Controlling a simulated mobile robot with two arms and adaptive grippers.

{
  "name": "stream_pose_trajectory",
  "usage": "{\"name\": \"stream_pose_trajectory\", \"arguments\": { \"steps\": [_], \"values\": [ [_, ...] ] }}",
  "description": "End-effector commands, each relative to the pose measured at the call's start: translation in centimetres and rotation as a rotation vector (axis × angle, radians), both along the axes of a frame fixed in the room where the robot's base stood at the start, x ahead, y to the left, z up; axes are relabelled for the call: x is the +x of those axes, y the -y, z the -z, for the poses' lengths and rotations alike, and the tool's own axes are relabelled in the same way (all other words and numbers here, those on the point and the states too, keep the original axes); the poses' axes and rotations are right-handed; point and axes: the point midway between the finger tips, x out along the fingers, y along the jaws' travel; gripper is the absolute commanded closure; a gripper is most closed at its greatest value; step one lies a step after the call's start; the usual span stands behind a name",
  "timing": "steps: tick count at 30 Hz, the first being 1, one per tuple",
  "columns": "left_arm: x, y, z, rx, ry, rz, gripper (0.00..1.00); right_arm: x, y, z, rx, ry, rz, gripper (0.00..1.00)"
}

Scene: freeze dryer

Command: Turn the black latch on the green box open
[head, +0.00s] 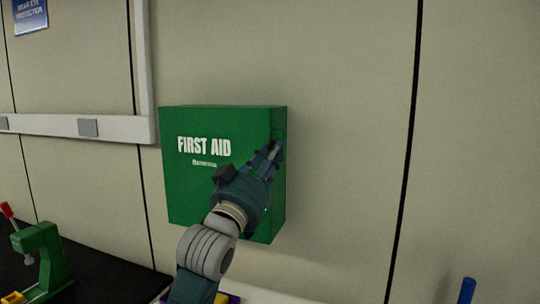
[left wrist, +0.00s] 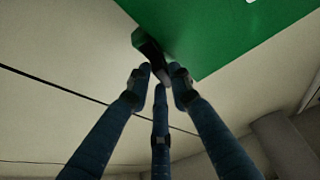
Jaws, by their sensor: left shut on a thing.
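The green first aid box (head: 185,190) hangs on the wall in the middle of the head view. Its green face also shows at the top of the left wrist view (left wrist: 215,35). The black latch (left wrist: 147,45) sticks out from the box's edge in the left wrist view; in the head view it is hidden behind my fingers. My left gripper (head: 272,152) is at the right side of the box. In the left wrist view its fingertips (left wrist: 162,80) are closed together around the lower end of the latch. My right gripper is in neither view.
A green press-like tool (head: 38,255) with a red-tipped handle stands on the black bench (head: 95,272) at lower left. A blue upright object (head: 467,290) is at lower right. A white rail (head: 75,126) runs along the wall. The wall right of the box is clear.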

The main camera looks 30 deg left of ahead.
Motion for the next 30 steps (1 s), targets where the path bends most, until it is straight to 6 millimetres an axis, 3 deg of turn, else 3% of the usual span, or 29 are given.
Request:
{"name": "stream_pose_trajectory", "arguments": {
  "steps": [10,27,28,30],
  "values": [
    [0.11,0.18,0.03,-0.147,0.032,0.001,1.0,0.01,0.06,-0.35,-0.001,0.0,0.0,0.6],
    [0.1,0.17,0.05,-0.174,0.038,0.001,1.0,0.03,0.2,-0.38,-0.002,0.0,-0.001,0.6],
    [0.1,0.17,0.05,-0.174,0.038,0.001,0.76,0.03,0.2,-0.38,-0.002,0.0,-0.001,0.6],
    [0.1,0.16,0.05,-0.174,0.038,0.001,0.62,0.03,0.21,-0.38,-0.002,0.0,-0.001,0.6]
  ]
}}
